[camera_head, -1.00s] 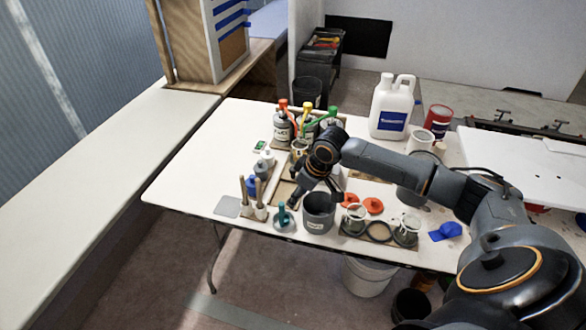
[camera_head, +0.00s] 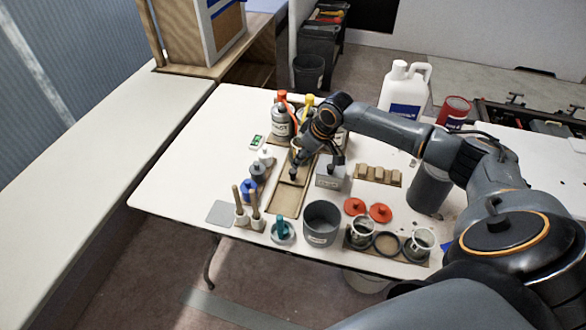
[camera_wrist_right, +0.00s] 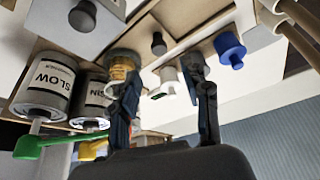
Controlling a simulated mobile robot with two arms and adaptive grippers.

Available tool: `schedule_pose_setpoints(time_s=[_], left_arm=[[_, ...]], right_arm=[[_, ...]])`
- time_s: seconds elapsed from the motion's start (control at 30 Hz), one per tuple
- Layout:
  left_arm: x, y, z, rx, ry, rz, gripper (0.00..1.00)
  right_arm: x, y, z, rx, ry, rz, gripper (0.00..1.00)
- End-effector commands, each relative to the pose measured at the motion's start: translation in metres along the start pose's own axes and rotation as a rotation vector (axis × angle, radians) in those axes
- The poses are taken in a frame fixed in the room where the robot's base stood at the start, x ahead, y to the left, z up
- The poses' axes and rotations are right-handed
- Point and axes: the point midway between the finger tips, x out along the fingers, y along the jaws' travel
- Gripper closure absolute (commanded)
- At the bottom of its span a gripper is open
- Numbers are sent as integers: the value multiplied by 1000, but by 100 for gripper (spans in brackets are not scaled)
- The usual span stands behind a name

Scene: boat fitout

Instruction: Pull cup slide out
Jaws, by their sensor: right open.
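The cup slide (camera_head: 285,201) is a long, low wooden tray or track running front to back on the white table. A dark knob stands on it, clearly seen in the right wrist view (camera_wrist_right: 158,42). A small cup with amber content (camera_wrist_right: 122,62) is at its far part, partly hidden by a finger. My right gripper (camera_head: 302,162) is above the slide, fingers pointing down. In the right wrist view its fingers (camera_wrist_right: 166,82) are apart with nothing held between them. I cannot tell whether they touch the slide. My left gripper is in neither view.
Bare table lies further left.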

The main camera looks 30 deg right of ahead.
Motion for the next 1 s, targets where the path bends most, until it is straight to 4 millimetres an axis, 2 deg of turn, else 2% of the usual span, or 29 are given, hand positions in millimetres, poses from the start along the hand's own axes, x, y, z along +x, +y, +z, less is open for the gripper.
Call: schedule_pose_setpoints(time_s=[0.17, 0.3, 0.43, 0.6, 0.93, 0.97, 1.0], left_arm=[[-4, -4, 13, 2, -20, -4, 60], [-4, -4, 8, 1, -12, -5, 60], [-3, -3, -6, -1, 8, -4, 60], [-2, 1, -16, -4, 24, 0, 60], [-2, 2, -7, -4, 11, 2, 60], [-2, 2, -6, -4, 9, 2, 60], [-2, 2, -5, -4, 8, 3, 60]], right_arm=[[41, -1, -1, 3, -1, -2, 53], [69, -1, 0, 2, -1, -1, 53], [88, 0, 0, 2, 0, 0, 53], [100, 0, 0, 1, 0, 0, 53], [103, 0, 0, 0, 0, 1, 53], [103, 0, 0, 0, 0, 1, 57], [103, 0, 0, 0, 0, 1, 65]])
